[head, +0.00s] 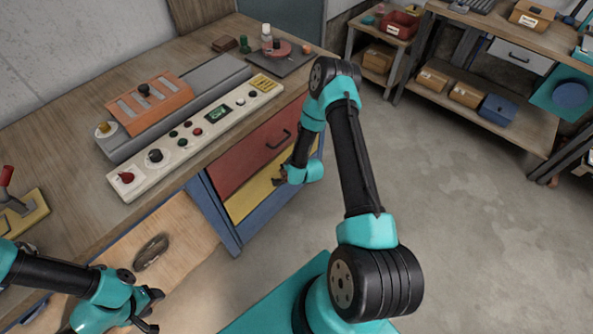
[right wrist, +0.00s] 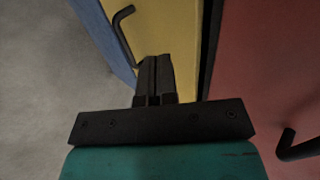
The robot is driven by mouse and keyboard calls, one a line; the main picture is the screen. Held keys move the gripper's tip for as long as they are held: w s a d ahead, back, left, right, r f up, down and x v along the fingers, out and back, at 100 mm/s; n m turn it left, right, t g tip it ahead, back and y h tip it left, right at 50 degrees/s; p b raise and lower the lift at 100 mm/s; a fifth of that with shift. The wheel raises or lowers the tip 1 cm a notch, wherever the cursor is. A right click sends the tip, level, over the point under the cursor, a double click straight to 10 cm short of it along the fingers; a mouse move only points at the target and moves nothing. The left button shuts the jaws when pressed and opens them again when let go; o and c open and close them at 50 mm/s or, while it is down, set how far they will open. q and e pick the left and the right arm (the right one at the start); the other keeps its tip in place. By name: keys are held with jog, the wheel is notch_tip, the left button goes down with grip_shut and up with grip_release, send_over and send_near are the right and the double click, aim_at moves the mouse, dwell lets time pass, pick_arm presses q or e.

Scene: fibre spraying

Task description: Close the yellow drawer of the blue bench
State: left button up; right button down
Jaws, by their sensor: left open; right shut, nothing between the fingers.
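The blue bench (head: 222,225) has a red drawer (head: 240,165) above a yellow drawer (head: 241,203). The yellow front looks close to flush with the red one in the head view; a dark gap separates them in the right wrist view, where the yellow front (right wrist: 172,28) fills the middle. My right gripper (head: 278,181) is shut and empty, its fingertips (right wrist: 155,62) at the yellow front, beside the drawer's black handle (right wrist: 121,28). I cannot tell whether they touch. My left gripper (head: 153,310) is open and empty at the lower left, apart from the drawers.
The bench top carries a control panel (head: 190,134) and an orange-topped machine (head: 150,102). A dark oval object (head: 151,252) lies on a lower wooden surface near my left gripper. Shelving (head: 480,105) stands at the back right. The floor (head: 470,230) at right is clear.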

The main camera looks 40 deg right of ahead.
jog(key=v, duration=0.8)
jog(key=shift+s+a, duration=0.1)
jog(key=shift+s, duration=0.05)
jog(key=s+a+r+n+g+y, duration=0.1)
jog(key=s+a+r+n+g, duration=0.2)
jog(key=s+a+n, duration=0.3)
jog(key=s+a+r+n+g+y, duration=0.1)
jog(key=s+a+r+n+g, duration=0.2)
jog(key=a, duration=0.8)
jog(key=s+n+g, duration=0.2)
jog(key=s+n, duration=0.2)
jog(key=n, duration=0.1)
jog(key=shift+s+a, duration=0.35)
jog(key=shift+a, duration=0.05)
